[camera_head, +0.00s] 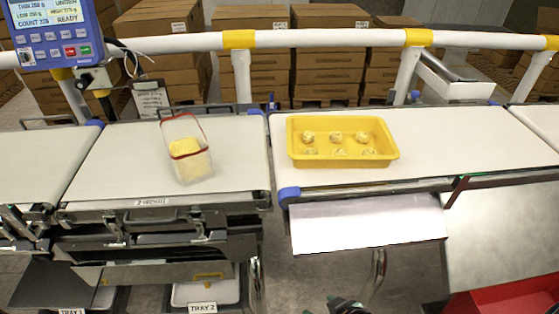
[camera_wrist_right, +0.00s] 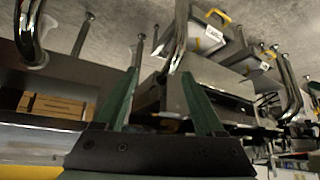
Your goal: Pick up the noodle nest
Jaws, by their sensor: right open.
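Several pale, round noodle nests (camera_head: 336,137) sit in two rows in a yellow tray (camera_head: 393,154) on the right-hand belt in the head view. A clear container with red edging (camera_head: 188,153) and yellow contents stands on the middle belt, left of the tray. My right gripper (camera_wrist_right: 159,80) shows green fingers spread apart with nothing between them in the right wrist view. That view looks at the frame and floor area, with no nest visible. My left gripper is in neither view.
A blue display unit (camera_head: 54,30) stands at the upper left. A white rail (camera_head: 300,41) with yellow bands runs behind the belts. A white sloping plate (camera_head: 368,222) hangs below the tray's belt. A red bin (camera_head: 510,297) is at the lower right. The belt right of the tray is clear.

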